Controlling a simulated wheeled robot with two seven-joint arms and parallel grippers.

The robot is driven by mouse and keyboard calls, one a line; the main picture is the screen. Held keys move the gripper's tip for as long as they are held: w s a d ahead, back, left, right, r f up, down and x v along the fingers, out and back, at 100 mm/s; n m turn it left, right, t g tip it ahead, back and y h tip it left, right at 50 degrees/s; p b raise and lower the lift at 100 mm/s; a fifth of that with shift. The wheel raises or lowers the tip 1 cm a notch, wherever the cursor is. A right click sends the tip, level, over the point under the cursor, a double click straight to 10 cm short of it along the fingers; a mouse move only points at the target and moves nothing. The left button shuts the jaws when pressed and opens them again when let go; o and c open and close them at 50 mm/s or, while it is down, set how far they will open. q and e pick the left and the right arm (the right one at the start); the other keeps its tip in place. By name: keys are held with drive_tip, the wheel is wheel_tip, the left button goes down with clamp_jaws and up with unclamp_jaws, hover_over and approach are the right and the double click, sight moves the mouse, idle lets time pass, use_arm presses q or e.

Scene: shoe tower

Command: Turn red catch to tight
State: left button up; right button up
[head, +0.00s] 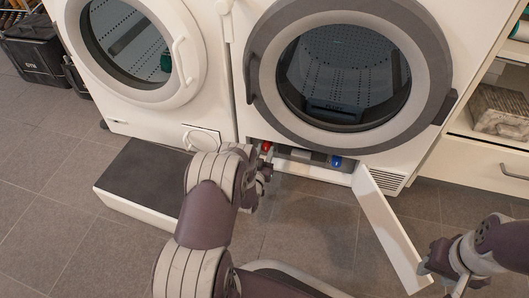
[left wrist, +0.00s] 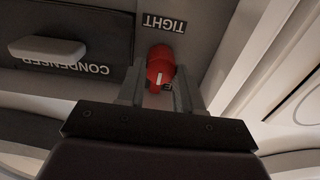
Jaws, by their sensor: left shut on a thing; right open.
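The red catch (head: 266,147) sits at the left end of the open recess under the right-hand machine. In the left wrist view the red catch (left wrist: 160,66) lies between the two fingers of my left gripper (left wrist: 155,85), which is shut on it. A TIGHT label (left wrist: 164,23) shows just beyond it, upside down, and another label beside the catch is mostly covered. A pale line on the catch runs along the finger direction. In the head view my left gripper (head: 264,168) is at the recess. My right gripper (head: 445,268) is open and empty at the lower right, near the flap.
A white flap (head: 390,225) stands open from the recess's right end. A blue catch (head: 336,161) and a grey handle (head: 300,154) sit in the recess; the wrist view shows a CONDENSER label (left wrist: 62,63). A dark-topped platform (head: 145,180) stands left of my left arm.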

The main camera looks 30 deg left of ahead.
use_arm(q)
drive_tip(key=shift+m, duration=0.4)
drive_tip(key=m, duration=0.3)
drive_tip(key=shift+m+p, duration=0.4)
drive_tip(key=m, duration=0.4)
drive_tip(key=shift+d, duration=0.1)
drive_tip(key=m, duration=0.5)
drive_tip(key=shift+f+p, duration=0.15)
drive_tip(key=shift+p, duration=0.2)
drive_tip(key=shift+m, duration=2.2)
drive_tip(key=o, duration=1)
drive_tip(key=shift+o, duration=0.2)
